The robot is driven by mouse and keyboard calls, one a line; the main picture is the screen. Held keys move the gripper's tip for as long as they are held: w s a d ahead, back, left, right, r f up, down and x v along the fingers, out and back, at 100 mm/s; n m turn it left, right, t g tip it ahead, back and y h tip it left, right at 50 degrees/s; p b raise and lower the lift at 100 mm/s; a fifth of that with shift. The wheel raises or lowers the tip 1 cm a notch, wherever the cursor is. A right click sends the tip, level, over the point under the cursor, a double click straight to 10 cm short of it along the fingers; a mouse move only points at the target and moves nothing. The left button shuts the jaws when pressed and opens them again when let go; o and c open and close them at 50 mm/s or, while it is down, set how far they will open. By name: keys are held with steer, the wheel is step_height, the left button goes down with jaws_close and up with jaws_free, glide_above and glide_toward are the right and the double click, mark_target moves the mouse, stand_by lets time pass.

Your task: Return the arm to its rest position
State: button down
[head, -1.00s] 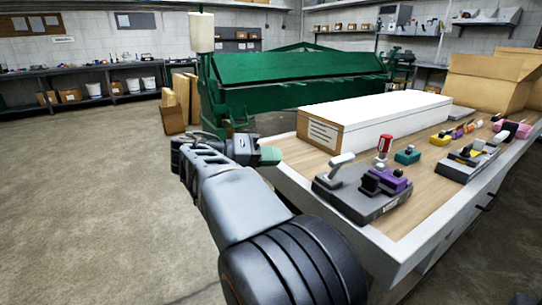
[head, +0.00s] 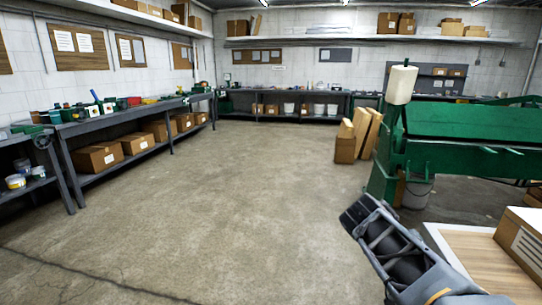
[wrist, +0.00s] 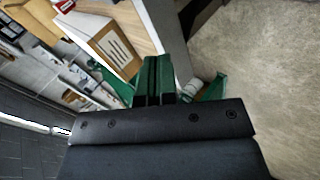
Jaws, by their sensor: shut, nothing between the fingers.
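My gripper (wrist: 154,82) shows in the wrist view with its two green fingers side by side, shut, with nothing between them. In the head view my arm reaches up from the lower right corner, beside the near left corner of the wooden-topped workbench (head: 478,262). The fingertips cannot be made out in the head view. The wrist view looks past the fingers at the bench, a box with a white label (wrist: 115,48) and the floor.
The green sheet-metal brake (head: 470,125) stands at the right, with cardboard pieces (head: 357,135) beside it. A grey bench (head: 120,122) with tools and boxes runs along the left wall. The concrete floor (head: 220,200) between is clear.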

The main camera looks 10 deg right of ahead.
steer(key=a+r+n+t+y+p, duration=0.3)
steer(key=a+r+y+p, duration=0.15)
steer(key=a+p, duration=0.4)
steer(key=a+r+n+t+y+p, duration=0.3)
steer(key=a+y+p, duration=0.2)
steer(key=a+p, duration=0.3)
steer(key=s+d+r+m+g+h+p, duration=0.2)
steer(key=d+m+g, duration=0.3)
steer(key=d+m, duration=0.9)
steer(key=s+d+r+m+g+h+p, duration=0.1)
steer(key=d+r+m+g+p, duration=0.5)
steer(key=d, duration=1.5)
steer(key=shift+s+d+f+m+t, duration=0.1)
steer(key=shift+s+f+m+t, duration=0.3)
steer(key=shift+s+f, duration=1.45)
steer(key=shift+s+d+f+m+t, duration=0.1)
steer(key=shift+s+f+m, duration=0.7)
steer(key=shift+f, duration=1.85)
steer(key=shift+s+f+m+t, duration=0.2)
steer(key=shift+s+f+m, duration=0.2)
steer(key=shift+s+f, duration=1.5)
steer(key=shift+w+f, duration=0.35)
